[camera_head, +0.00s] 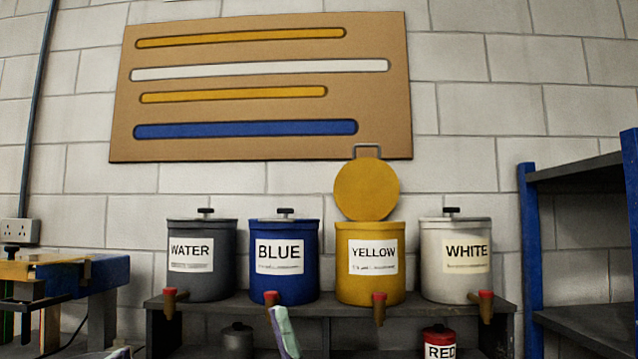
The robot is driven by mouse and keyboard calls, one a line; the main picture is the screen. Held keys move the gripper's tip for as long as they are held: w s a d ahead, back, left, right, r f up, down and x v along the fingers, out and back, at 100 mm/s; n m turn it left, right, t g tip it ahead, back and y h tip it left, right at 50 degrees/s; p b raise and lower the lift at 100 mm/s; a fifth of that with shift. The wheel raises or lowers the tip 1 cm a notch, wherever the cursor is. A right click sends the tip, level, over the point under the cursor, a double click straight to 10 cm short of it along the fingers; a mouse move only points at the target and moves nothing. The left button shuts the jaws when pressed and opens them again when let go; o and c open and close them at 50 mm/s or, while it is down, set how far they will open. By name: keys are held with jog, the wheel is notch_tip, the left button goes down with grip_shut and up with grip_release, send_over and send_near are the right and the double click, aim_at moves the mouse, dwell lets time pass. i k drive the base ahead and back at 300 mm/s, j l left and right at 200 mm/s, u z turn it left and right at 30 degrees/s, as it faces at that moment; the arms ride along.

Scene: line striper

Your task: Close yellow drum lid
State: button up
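The yellow drum (347,292) stands on the grey shelf between the blue and white drums, with a YELLOW label on its front. Its yellow lid (366,188) is open, standing upright at the back of the rim, with a grey handle (368,147) at its top. A brown tap with a red top is at the drum's lower front. My gripper is not in view.
The grey WATER drum (205,280), blue drum (285,283) and white drum (455,280) have their lids shut. A red can (440,342) sits below. A blue-framed rack (530,260) stands right, and a blue-and-yellow machine (80,275) left.

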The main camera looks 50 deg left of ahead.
aim_at(366, 189)
jog(key=u, duration=1.1)
jog(key=k+j+u, duration=0.1)
jog(key=j, duration=0.5)
jog(key=j+u, duration=0.1)
jog(key=j, duration=0.55)
jog(key=k, duration=0.05)
